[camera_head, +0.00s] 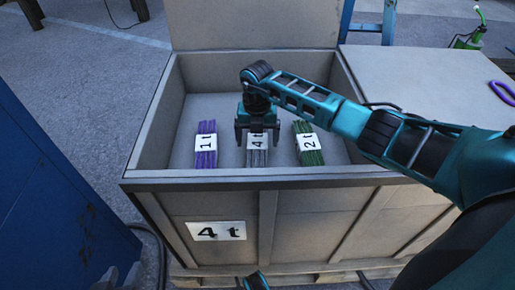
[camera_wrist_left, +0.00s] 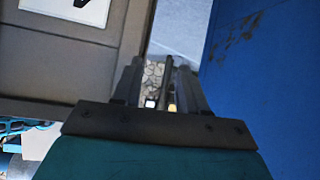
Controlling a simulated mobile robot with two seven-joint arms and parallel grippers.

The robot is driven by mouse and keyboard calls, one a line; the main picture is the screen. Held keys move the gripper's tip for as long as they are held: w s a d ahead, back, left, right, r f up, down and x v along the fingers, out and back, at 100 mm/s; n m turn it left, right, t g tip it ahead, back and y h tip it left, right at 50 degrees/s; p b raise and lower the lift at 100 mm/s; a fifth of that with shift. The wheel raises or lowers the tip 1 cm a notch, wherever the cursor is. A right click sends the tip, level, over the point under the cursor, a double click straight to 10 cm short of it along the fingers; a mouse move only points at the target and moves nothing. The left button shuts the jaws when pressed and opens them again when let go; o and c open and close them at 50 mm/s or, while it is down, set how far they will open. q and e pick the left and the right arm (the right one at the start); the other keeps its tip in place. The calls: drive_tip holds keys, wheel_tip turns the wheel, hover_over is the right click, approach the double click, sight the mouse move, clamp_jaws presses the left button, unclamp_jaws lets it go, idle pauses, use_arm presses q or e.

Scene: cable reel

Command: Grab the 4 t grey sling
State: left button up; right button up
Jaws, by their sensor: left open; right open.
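The 4 t grey sling (camera_head: 257,158) lies in the open crate between two other slings. Its white label shows "4" and part of a "t", partly covered by my gripper. My right gripper (camera_head: 257,137) points down over it, open, with one finger to each side of the label. I cannot tell whether the fingers touch the sling.
A purple 1 t sling (camera_head: 206,157) lies left of the grey one and a green 2 t sling (camera_head: 310,156) right. The crate (camera_head: 150,178) has walls around them and a "4 t" sign (camera_head: 216,231) in front. A blue panel (camera_head: 60,185) stands left.

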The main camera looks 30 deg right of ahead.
drive_tip(key=shift+f, duration=1)
drive_tip(key=c, duration=1.6)
use_arm(q)
drive_tip(key=shift+w+d+r, duration=0.1)
drive_tip(key=shift+w+d, duration=0.05)
drive_tip(key=shift+w, duration=0.1)
use_arm(e)
drive_tip(key=shift+o, duration=0.2)
drive_tip(key=shift+r, duration=0.25)
